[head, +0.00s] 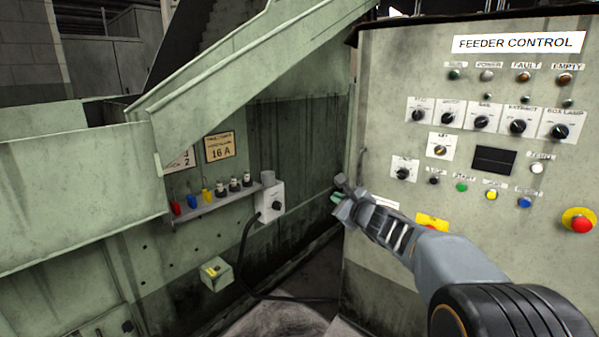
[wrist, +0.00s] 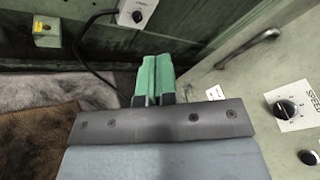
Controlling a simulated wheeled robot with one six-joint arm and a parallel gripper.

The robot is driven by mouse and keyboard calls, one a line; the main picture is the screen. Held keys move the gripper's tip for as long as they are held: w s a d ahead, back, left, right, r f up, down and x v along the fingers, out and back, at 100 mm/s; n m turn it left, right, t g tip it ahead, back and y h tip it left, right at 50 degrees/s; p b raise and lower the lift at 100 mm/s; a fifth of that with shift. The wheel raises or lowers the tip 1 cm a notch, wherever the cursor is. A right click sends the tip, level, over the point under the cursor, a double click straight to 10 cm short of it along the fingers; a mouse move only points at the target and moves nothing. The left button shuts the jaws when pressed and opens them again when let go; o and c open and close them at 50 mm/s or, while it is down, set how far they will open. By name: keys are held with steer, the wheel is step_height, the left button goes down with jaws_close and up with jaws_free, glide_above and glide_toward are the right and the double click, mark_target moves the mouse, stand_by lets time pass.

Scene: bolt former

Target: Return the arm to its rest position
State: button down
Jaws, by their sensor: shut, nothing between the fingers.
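My arm reaches in from the lower right of the head view. My gripper (head: 338,190) is at the left edge of the feeder control cabinet (head: 380,260), in front of the gap between it and the green machine. In the wrist view, the two green fingers of my gripper (wrist: 153,80) lie side by side, shut, with nothing held between them. The fingers appear clear of the surfaces around them, though the exact distance to the cabinet cannot be told.
A grey switch box (head: 270,201) with a black cable and a shelf (head: 215,204) of coloured fuses are on the green machine at left. A small yellow-button box (head: 217,273) sits lower. A handle (wrist: 248,50), knobs and a red emergency button (head: 580,222) stick out from the cabinet.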

steer(key=s+a+r+n+g+h+p, duration=0.15)
steer(key=s+r+n+g+p, duration=0.4)
steer(key=s+n+p, duration=0.55)
steer(key=s+a+r+n+g+p, duration=0.2)
steer(key=s+r+n+g+p, duration=0.2)
steer(key=s+r+n+p, duration=0.45)
steer(key=s+d+r+n+g+h+p, duration=0.1)
steer(key=s+d+h+p, duration=0.4)
steer(key=s, duration=0.8)
steer(key=d+n+g+p, duration=0.1)
steer(key=d+n+p, duration=0.1)
steer(key=p, duration=0.1)
steer(key=shift+s, duration=0.35)
steer(key=shift+r+n+h, duration=0.1)
steer(key=shift+n+h, duration=0.15)
